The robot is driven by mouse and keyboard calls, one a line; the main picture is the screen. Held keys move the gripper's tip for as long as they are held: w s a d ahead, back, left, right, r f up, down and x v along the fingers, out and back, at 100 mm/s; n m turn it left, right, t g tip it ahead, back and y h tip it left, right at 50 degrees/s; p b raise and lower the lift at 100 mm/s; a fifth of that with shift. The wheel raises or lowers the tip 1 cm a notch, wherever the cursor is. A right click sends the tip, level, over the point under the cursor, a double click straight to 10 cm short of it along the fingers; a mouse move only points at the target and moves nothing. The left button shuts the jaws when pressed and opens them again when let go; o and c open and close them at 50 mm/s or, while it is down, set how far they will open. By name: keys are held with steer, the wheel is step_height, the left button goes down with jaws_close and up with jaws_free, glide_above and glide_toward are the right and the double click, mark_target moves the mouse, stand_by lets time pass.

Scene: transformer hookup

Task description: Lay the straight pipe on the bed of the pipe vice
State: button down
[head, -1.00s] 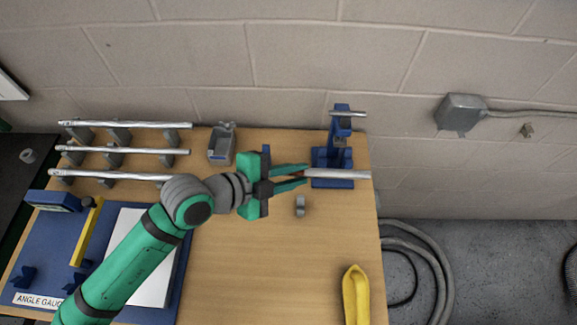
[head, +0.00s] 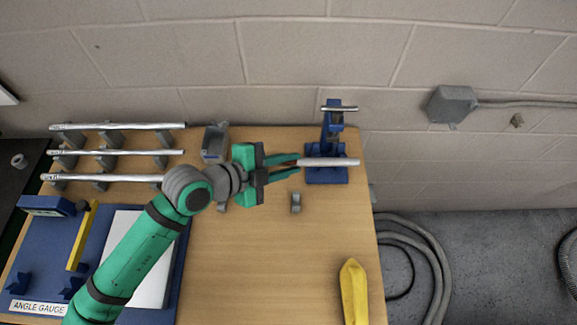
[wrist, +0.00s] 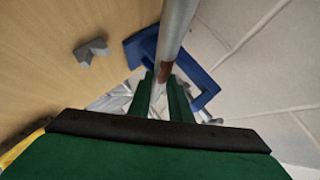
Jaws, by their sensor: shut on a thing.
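The straight pipe (head: 335,162) is a plain grey tube, level in the head view, gripped near its left end. My gripper (head: 299,163) is shut on it; in the wrist view the fingers (wrist: 162,92) close around the pipe, which runs away from them (wrist: 178,25). The blue pipe vice (head: 327,177) stands at the back right of the bench, with a silver bar across its top. The pipe passes across the front of the vice, over its blue base and below the top bar. I cannot tell whether it touches the bed. The vice's blue frame also shows in the wrist view (wrist: 205,88).
Several silver pipes (head: 117,152) lie on grey supports at the back left. A grey box (head: 215,142), a small grey fitting (head: 296,202) and a yellow object (head: 354,290) are on the bench (head: 250,265). A blue angle gauge board (head: 90,225) lies left. The front middle is clear.

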steer(key=shift+w+f, duration=0.2)
steer(key=shift+w, duration=0.4)
steer(key=shift+w+f, duration=0.25)
steer(key=shift+w, duration=0.9)
steer(key=shift+w+f, duration=0.25)
steer(key=shift+w, duration=0.85)
steer(key=c, duration=1.5)
jaws_free()
steer(key=shift+c, duration=0.2)
